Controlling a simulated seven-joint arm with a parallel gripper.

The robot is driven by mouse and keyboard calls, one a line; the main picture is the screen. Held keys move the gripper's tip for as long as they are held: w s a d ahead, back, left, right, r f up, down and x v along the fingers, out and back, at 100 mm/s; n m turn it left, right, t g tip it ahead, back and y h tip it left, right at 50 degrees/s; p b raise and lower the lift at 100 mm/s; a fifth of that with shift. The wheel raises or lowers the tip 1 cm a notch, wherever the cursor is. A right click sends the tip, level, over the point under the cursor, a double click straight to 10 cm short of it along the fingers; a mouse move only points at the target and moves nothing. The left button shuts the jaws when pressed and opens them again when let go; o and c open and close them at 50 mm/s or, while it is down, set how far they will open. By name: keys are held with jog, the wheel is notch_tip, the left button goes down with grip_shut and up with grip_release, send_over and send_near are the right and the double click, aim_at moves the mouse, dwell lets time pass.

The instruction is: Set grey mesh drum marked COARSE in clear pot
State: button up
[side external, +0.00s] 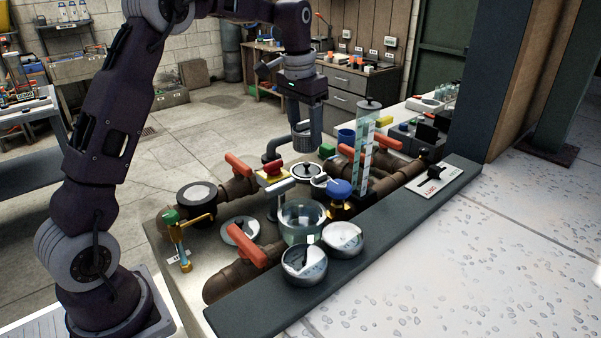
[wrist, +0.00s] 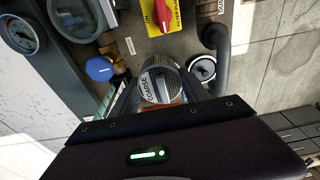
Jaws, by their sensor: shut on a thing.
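My gripper (side external: 304,136) points down above the bench in the side view, behind the clear pot. It is shut on the grey mesh drum (side external: 300,129), which hangs clear of the pot. In the wrist view the drum (wrist: 162,84) sits between the fingers of my gripper (wrist: 166,100), with its white COARSE label facing the camera. The clear pot (side external: 302,224) stands upright on the bench, with its open rim up. It appears partly cut off at the top of the wrist view (wrist: 85,14). The drum's lower part is partly hidden by the fingers.
A blue knob (side external: 339,188) stands just right of the pot, with a tall clear column (side external: 366,150) beyond. Two round gauges (side external: 304,264) sit in front. Red-handled valves (side external: 240,165) and brown pipes surround the pot. A yellow plate with a red switch (side external: 274,175) lies behind it.

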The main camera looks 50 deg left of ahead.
jog(key=d, duration=0.8)
jog(key=a+f, duration=0.7)
jog(key=a, duration=0.1)
jog(key=f, duration=0.7)
jog(key=a+f, duration=0.1)
jog(key=f, duration=0.2)
jog(key=shift+w+f, duration=0.3)
jog(key=shift+w, duration=0.1)
jog(key=o, duration=1.4)
jog(key=shift+f, duration=0.1)
jog(key=shift+c, duration=0.2)
